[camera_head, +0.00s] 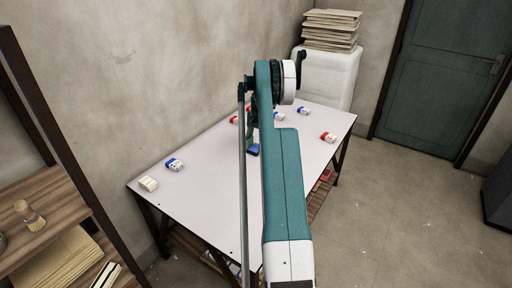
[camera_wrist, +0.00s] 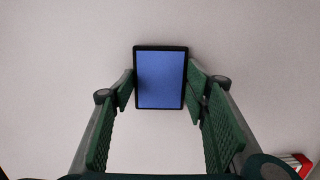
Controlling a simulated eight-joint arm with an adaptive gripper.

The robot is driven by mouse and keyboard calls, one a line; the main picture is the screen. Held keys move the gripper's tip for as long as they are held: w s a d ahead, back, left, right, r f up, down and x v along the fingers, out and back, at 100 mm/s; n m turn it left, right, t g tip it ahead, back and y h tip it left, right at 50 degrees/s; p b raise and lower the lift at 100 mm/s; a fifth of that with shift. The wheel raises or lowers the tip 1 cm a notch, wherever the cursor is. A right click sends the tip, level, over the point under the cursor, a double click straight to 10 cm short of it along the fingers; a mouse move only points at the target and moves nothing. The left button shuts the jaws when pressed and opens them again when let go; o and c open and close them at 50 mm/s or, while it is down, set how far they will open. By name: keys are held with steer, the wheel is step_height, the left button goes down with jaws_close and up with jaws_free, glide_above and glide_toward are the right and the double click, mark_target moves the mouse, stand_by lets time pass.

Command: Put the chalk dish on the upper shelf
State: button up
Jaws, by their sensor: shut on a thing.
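A blue rectangular piece with a dark rim (camera_wrist: 160,80), which looks like the chalk dish, sits between the green fingers of my gripper (camera_wrist: 160,88) in the wrist view. The fingers are shut on its two long sides. In the head view its blue face (camera_head: 253,150) shows just left of my arm, at or a little above the white table; I cannot tell which. My arm hides much of the gripper there. A wooden rack (camera_head: 62,193) stands at the left edge, its higher visible board bearing a brush (camera_head: 30,215).
On the table (camera_head: 205,205) lie a blue-and-white box (camera_head: 175,165), a cream block (camera_head: 148,184), a red-and-white box (camera_head: 328,137) and another blue-and-white box (camera_head: 304,111). Papers (camera_head: 62,262) lie lower in the rack. The table's left front is clear.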

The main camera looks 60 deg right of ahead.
steer(key=o, duration=1.1)
steer(key=shift+f, duration=0.1)
steer(key=r, duration=0.4)
steer(key=d+r+p, duration=0.1)
steer(key=r, duration=0.3)
steer(key=r+p, duration=0.1)
steer(key=r, duration=0.3)
steer(key=shift+d+r, duration=0.15)
steer(key=shift+d, duration=0.1)
steer(key=shift+a, duration=0.1)
